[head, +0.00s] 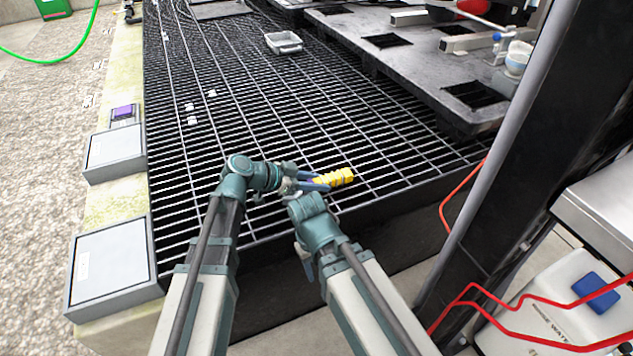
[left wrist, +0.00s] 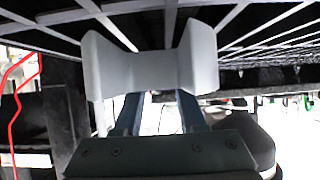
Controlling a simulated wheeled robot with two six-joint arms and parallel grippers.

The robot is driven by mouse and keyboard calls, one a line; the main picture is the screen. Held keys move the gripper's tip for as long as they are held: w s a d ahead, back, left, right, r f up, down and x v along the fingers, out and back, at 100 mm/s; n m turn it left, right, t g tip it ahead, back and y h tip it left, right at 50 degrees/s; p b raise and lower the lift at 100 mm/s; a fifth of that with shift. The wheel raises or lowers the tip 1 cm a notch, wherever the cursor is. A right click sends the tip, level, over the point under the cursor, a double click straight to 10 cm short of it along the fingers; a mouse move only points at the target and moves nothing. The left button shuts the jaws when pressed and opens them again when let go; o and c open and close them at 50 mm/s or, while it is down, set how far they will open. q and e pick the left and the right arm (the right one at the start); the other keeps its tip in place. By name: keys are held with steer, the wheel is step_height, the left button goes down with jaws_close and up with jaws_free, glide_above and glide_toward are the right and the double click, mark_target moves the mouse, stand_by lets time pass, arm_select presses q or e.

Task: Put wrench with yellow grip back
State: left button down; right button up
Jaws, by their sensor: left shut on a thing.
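The wrench's ribbed yellow grip (head: 336,178) shows in the head view, just above the near part of the dark grating. My left gripper (head: 312,182) is shut on the wrench, with its blue fingers at the left end of the yellow grip. In the left wrist view a pale grey notched piece (left wrist: 150,75) lies across the ends of the left fingers; no yellow shows there. The wrench's head cannot be made out in the head view. My right arm stands just right of the left gripper, and its gripper cannot be made out.
The grating (head: 230,110) is mostly bare, with small white pieces (head: 192,121) and a grey tray (head: 284,42) farther back. A grey bench with dark square recesses (head: 388,40) stands right. Two grey boxes (head: 115,152) line the left ledge. A dark post (head: 520,150) rises right.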

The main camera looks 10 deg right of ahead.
arm_select(q)
steer(key=shift+f+b, duration=0.5)
steer(key=shift+f, duration=0.05)
steer(key=shift+c, duration=2)
jaws_free()
steer(key=shift+r, duration=0.1)
steer(key=p+v, duration=0.6)
steer(key=v, duration=0.6)
steer(key=shift+r, duration=0.1)
steer(key=shift+p+v, duration=0.35)
steer(key=shift+v, duration=0.45)
steer(key=shift+a, duration=0.1)
steer(key=shift+s, duration=0.15)
